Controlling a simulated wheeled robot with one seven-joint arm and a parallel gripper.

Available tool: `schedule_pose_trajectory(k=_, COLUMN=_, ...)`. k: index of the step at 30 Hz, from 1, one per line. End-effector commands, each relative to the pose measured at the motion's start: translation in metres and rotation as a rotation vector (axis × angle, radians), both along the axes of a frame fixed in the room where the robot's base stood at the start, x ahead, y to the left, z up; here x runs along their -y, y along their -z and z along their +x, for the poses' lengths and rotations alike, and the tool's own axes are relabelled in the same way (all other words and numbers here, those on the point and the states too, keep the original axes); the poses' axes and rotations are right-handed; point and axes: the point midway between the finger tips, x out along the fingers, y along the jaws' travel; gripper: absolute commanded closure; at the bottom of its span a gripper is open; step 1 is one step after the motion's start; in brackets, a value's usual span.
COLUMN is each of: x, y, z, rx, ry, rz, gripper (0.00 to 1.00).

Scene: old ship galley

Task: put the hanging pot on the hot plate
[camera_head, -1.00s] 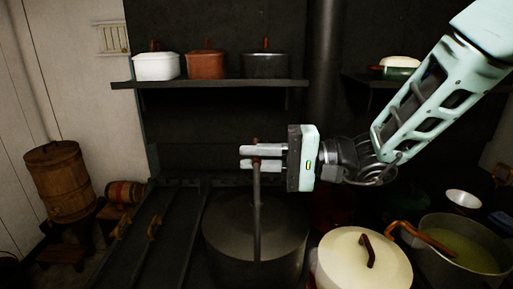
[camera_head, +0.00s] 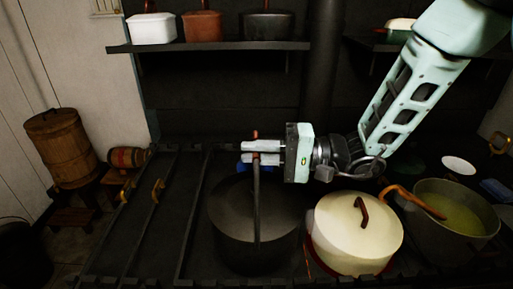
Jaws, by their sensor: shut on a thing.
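The dark round pot (camera_head: 255,225) hangs by its tall handle (camera_head: 257,200) from my gripper (camera_head: 260,153). My gripper reaches in from the right and is shut on the top of the handle. The pot is upright over the dark stove top, left of the cream lidded pot. I cannot tell whether its base touches the stove.
A cream lidded pot (camera_head: 345,235) stands close on the right, beside an open pot of yellowish liquid (camera_head: 455,212) with a wooden-handled ladle. A shelf (camera_head: 215,47) with several pots runs behind. The left stove top is clear except for small brass handles. A barrel (camera_head: 58,148) stands far left.

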Motion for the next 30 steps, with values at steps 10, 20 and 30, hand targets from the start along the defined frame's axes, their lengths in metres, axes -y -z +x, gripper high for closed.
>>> schedule_pose_trajectory(k=10, x=0.0, y=0.002, z=0.0, rx=0.0, ry=0.0, rz=0.0, gripper=0.63)
schedule_pose_trajectory(k=20, x=0.0, y=-0.001, z=0.0, rx=-0.001, ry=0.0, rz=0.0, gripper=0.63)
schedule_pose_trajectory(k=30, x=0.059, y=0.004, z=-0.005, rx=0.001, ry=0.007, rz=-0.001, gripper=0.63)
